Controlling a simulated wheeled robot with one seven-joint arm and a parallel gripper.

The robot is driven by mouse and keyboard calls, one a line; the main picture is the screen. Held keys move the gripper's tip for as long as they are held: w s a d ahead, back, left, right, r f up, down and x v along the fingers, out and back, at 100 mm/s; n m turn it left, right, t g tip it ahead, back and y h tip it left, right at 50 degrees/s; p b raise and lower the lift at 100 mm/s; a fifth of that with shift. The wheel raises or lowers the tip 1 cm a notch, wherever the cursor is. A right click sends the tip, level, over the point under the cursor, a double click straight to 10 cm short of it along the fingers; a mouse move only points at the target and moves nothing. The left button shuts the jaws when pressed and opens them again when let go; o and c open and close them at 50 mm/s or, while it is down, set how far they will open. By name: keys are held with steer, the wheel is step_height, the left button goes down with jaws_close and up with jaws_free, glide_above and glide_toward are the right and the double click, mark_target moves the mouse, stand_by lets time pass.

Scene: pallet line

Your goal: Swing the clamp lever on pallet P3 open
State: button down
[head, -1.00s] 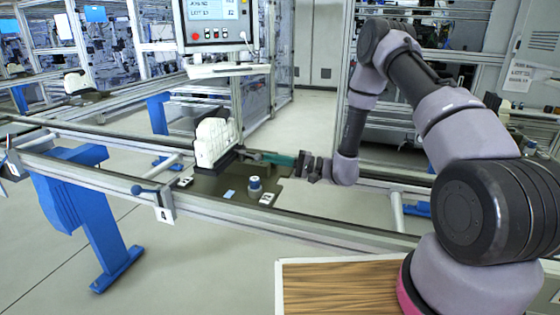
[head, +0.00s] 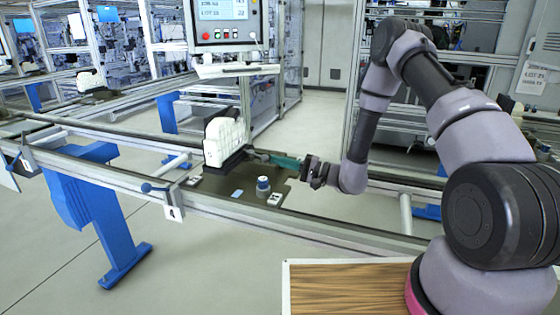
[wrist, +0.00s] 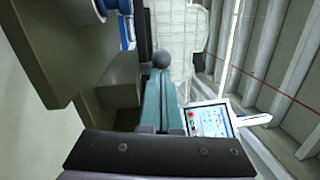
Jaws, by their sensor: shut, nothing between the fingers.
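A dark pallet plate (head: 218,187) sits on the conveyor rails and carries an upright white ribbed block (head: 223,141); the block also shows in the wrist view (wrist: 180,30). A grey lever-like piece (head: 257,154) extends from beside the block toward my gripper (head: 273,158). My gripper is shut and empty, with its teal fingers together, reaching in from the right above the plate. In the wrist view, a dark round knob (wrist: 163,57) appears just beyond the fingertips (wrist: 157,76). I cannot tell whether they touch. No P3 label is legible.
A blue-capped round post (head: 263,187) stands on the plate near its front edge. Another blue lever (head: 153,188) is on the front rail at left. A control panel (head: 222,22) hangs behind. A wooden-topped surface (head: 345,289) lies at front right.

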steer(key=shift+s+a, duration=0.95)
steer(key=shift+s, duration=0.3)
steer(key=shift+s+a, duration=0.8)
steer(key=shift+a, duration=0.3)
steer(key=shift+d, duration=0.1)
